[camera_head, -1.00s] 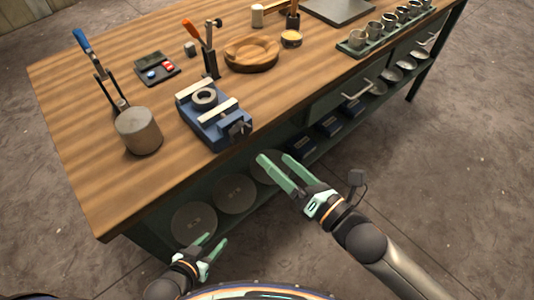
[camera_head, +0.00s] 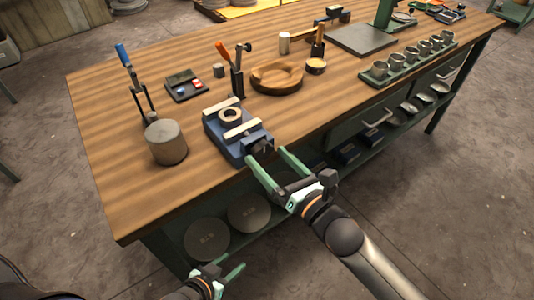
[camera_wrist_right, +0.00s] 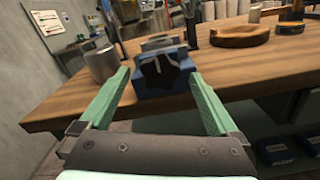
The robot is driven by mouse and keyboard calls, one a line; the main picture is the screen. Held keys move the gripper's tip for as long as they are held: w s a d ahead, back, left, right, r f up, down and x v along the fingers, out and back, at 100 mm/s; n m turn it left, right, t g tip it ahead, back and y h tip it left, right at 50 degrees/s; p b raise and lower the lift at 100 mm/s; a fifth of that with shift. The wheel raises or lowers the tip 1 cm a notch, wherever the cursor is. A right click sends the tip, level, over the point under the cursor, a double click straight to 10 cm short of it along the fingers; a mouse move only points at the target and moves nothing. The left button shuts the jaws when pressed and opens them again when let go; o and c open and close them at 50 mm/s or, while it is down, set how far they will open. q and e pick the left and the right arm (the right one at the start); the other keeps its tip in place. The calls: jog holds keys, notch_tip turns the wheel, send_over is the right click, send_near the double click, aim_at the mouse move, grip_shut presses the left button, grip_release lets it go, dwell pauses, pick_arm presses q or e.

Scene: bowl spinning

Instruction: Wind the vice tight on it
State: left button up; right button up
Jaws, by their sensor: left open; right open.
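The blue vice (camera_head: 237,132) sits at the front edge of the wooden bench, with two pale jaw bars and a light ring-shaped piece (camera_head: 230,116) between them. Its dark knob (camera_head: 261,148) faces the front; the knob also shows in the right wrist view (camera_wrist_right: 162,70). My right gripper (camera_head: 265,157) is open, its green fingers pointing at the knob, one on each side in the picture. In the wrist view the knob lies beyond the fingertips, and I cannot tell whether they touch it. My left gripper (camera_head: 226,271) is open and empty, low in front of the bench.
On the bench (camera_head: 110,190) a grey cylinder (camera_head: 166,142) stands left of the vice. A wooden bowl (camera_head: 277,77) and an upright tool holder (camera_head: 237,82) stand behind it. A rack of metal cups (camera_head: 408,62) is at the right.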

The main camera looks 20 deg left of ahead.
jog(key=shift+x, duration=0.9)
jog(key=c, duration=1.4)
